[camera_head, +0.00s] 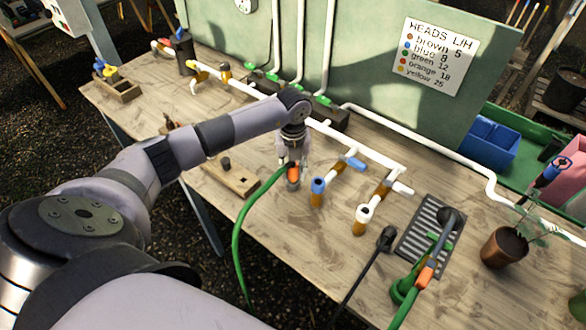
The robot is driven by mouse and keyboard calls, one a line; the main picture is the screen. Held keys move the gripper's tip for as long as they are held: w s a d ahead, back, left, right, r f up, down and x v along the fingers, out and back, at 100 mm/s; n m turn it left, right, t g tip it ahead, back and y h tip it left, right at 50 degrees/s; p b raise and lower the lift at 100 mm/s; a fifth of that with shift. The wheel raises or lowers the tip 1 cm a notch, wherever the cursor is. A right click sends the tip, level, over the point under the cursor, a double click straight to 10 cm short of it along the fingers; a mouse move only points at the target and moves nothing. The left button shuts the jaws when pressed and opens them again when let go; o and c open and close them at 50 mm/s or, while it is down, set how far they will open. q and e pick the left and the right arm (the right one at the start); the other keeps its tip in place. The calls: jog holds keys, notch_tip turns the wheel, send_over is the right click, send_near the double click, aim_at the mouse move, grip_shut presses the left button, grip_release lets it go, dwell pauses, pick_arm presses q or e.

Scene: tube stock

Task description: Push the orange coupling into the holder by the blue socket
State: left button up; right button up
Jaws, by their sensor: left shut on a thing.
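My left gripper (292,160) is shut on the orange coupling (294,171), which sits at the end of a green hose (244,210). The gripper points down over the table and holds the coupling upright or nearly so. The blue socket (318,185) is just right of the coupling and apart from it, on a brown fitting at the end of a white pipe branch. Which part is the holder I cannot tell clearly. My right gripper is not in view.
A white socket (363,213) stands on the neighbouring branch. A second orange-ended green hose (426,276) lies by a grey grate (412,248). A wooden block (231,178) with a dark peg is left of the gripper. A potted plant (503,246) stands at right.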

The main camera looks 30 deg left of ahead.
pick_arm(q)
jog(key=shift+f+b, duration=0.4)
jog(key=shift+f, duration=0.15)
jog(key=shift+f+b, duration=0.4)
jog(key=shift+f, duration=0.1)
dwell(0.7)
dwell(0.5)
jog(key=o, duration=1.2)
